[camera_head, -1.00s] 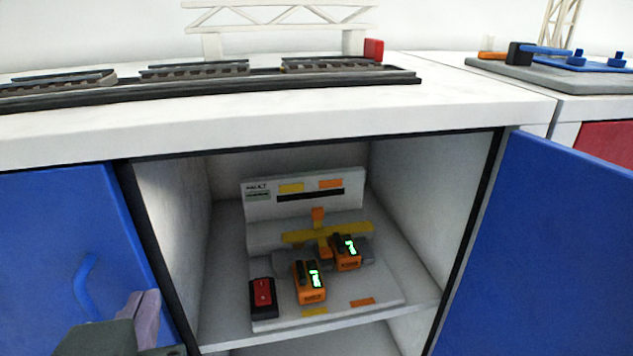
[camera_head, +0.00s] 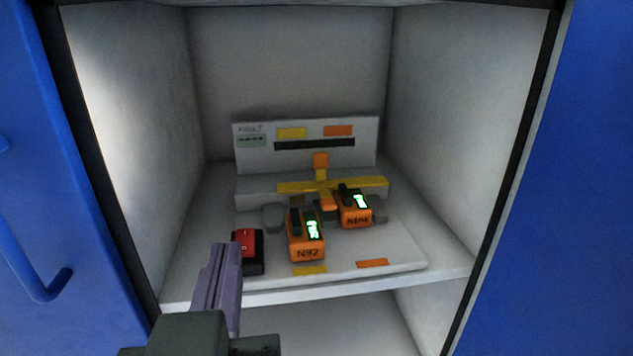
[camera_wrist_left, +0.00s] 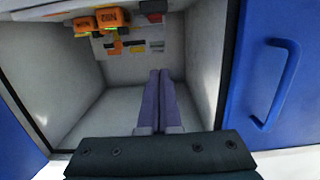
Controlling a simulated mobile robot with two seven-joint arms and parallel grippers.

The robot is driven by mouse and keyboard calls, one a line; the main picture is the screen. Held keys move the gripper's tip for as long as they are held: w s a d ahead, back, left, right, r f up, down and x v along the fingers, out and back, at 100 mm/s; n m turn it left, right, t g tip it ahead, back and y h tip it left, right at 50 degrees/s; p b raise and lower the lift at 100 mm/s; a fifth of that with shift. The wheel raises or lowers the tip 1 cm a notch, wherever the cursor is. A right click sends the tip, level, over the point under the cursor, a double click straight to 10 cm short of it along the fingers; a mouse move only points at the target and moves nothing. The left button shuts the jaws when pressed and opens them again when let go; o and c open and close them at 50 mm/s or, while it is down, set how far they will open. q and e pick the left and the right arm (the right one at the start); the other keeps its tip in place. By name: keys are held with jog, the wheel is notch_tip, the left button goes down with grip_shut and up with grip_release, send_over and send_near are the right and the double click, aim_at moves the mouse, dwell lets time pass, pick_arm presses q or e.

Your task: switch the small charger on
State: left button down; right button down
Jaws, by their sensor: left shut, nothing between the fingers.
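The small charger (camera_head: 405,258) is a pale board with an upright back panel, on a shelf inside the open cabinet. A red rocker switch (camera_head: 247,241) in a black housing sits at its front left corner; which way it is set I cannot tell. It also shows near the top edge of the left wrist view (camera_wrist_left: 152,7). Two orange batteries with green lit displays, N92 (camera_head: 305,241) and N104 (camera_head: 355,211), sit on the board. My left gripper (camera_head: 225,248) is shut and empty, in front and just left of the switch; contact is not clear. It shows in the left wrist view (camera_wrist_left: 160,76).
The cabinet's pale side walls (camera_head: 455,120) enclose the charger. A blue door (camera_head: 560,200) stands at the right. A blue panel with a curved handle (camera_head: 35,285) is at the left. Open space lies below the shelf front edge (camera_head: 350,287).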

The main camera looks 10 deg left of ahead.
pick_arm(q)
send_over(240, 236)
jog(key=v, duration=0.3)
jog(key=shift+w+d+f, duration=0.1)
jog(key=shift+w+f, duration=0.15)
jog(key=shift+f, duration=0.4)
notch_tip(240, 236, down, 3)
jog(key=shift+w+r+b, duration=0.1)
jog(key=shift+w+b, duration=0.05)
jog(key=shift+b, duration=0.6)
jog(key=shift+f, duration=0.6)
